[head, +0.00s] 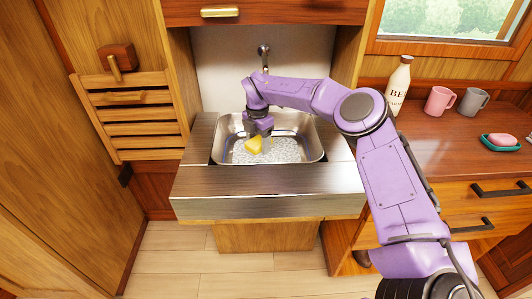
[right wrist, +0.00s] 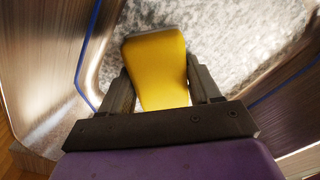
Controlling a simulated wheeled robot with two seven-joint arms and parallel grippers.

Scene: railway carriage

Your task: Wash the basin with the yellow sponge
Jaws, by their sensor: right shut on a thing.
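I cannot tell whether the sponge touches the floor. A blue line runs along the basin wall. My left gripper is not in view.
A white bottle (head: 399,84), a pink mug (head: 438,102), a grey mug (head: 473,102) and pink soap on a teal dish (head: 497,143) stand on the right counter. A slatted wooden rack (head: 130,113) hangs at left.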

